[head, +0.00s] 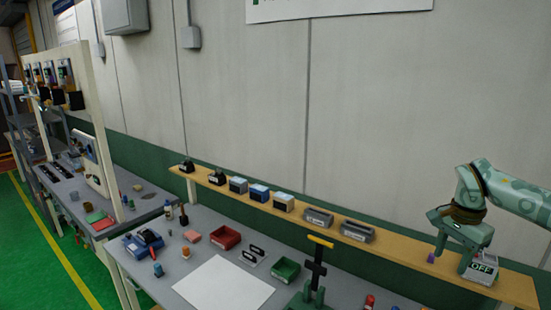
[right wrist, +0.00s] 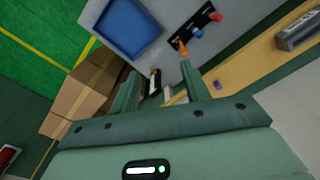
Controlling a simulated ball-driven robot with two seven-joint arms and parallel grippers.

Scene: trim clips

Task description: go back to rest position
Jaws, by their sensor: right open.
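My right gripper (head: 451,258) hangs over the right end of the wooden shelf in the head view, with its fingers apart and pointing down. In the right wrist view, the open fingers (right wrist: 160,88) show with a gap between them and nothing visibly gripped. A small purple clip (head: 431,257) is beside the left finger in the head view; a purple piece (right wrist: 217,86) also shows on the shelf in the right wrist view. A grey box marked OFF (head: 482,267) is close behind the fingers; whether they touch it I cannot tell. My left gripper is not in view.
The wooden shelf (head: 395,247) carries several boxes along the wall. Below it, the grey bench holds a white sheet (head: 222,284), a red bin (head: 226,237), a green bin (head: 286,270) and a black post with a yellow handle (head: 320,241). A blue tray (right wrist: 148,44) shows in the wrist view.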

